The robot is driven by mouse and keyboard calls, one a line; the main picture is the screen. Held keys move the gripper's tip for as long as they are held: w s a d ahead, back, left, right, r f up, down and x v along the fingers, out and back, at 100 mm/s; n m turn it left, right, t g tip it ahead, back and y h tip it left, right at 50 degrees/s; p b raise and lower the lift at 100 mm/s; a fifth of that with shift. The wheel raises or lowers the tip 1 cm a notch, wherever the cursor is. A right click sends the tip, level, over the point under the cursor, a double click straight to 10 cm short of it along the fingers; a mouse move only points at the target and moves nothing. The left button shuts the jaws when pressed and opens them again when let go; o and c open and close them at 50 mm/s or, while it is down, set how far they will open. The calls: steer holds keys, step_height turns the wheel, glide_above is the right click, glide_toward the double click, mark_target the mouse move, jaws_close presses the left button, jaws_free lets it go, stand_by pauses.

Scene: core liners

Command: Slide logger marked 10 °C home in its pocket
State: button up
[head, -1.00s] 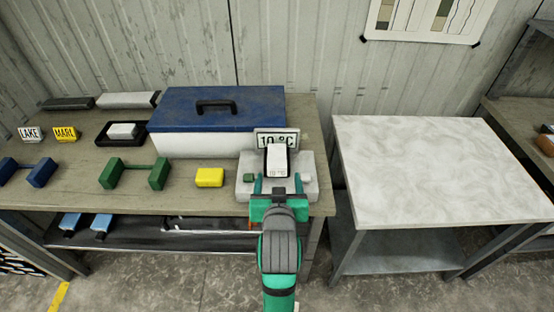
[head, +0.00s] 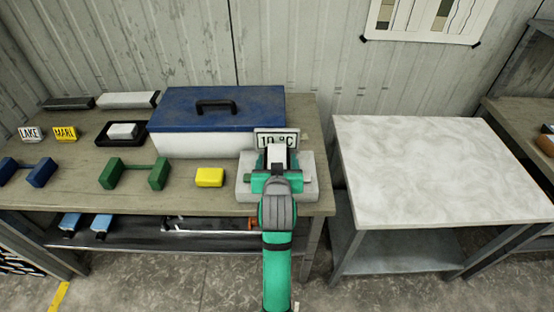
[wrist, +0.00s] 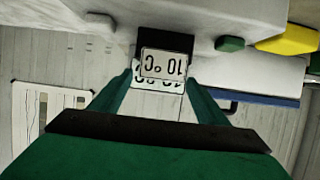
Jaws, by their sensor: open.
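The logger (head: 277,155) is a pale block in a black holder on a light grey base block (head: 244,193) at the table's front right. A sign marked 10 °C (head: 276,138) stands behind it. In the wrist view, upside down, a 10 °C label (wrist: 163,63) faces me below the dark holder (wrist: 150,28) and overlaps a second white plate behind it. My gripper (head: 277,165) is open, its green fingers on either side of the logger; they also flank the label in the wrist view (wrist: 160,82). I cannot tell whether they touch. My gripper hides the logger's lower front.
A green knob (wrist: 230,43) sits on the base beside the holder. A yellow block (head: 209,177) lies to the left. A blue-lidded cooler (head: 185,108) stands close behind left. A gap separates this bench from the clear marble-topped table (head: 440,165) at right.

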steer(key=shift+x, duration=0.85)
steer(key=shift+s, duration=0.1)
steer(key=shift+r, duration=0.1)
steer(key=c, duration=1.3)
steer(key=shift+r, duration=0.15)
